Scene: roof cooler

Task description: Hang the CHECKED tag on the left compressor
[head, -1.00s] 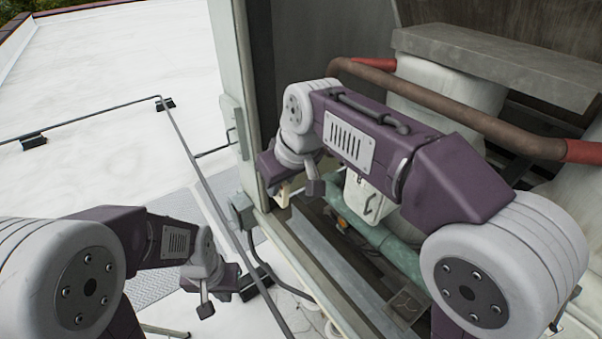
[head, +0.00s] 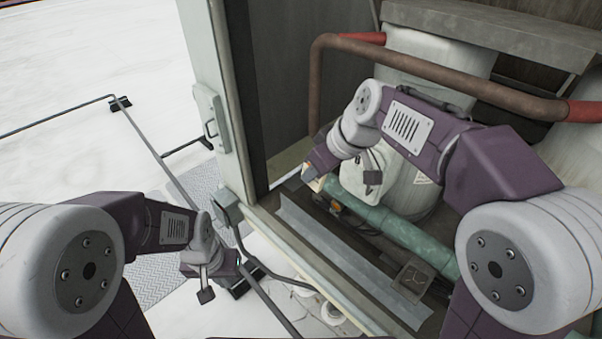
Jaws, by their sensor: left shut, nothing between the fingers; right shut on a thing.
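The left compressor (head: 408,192) is a pale cylinder inside the open cabinet, behind my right arm and the brown pipe. My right gripper (head: 312,176) is low inside the cabinet, left of this compressor and apart from it in the picture. It is shut on a small cream piece, which I take to be the CHECKED tag (head: 314,184); only a sliver shows and no lettering can be read. My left gripper (head: 238,265) is shut and empty, outside the cabinet at the lower left.
A brown pipe with red ends (head: 440,75) crosses in front of the compressors. A green pipe (head: 400,235) runs along the cabinet floor. The cabinet's door post (head: 215,120) stands left of my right gripper. A second pale compressor (head: 570,155) is at the right edge.

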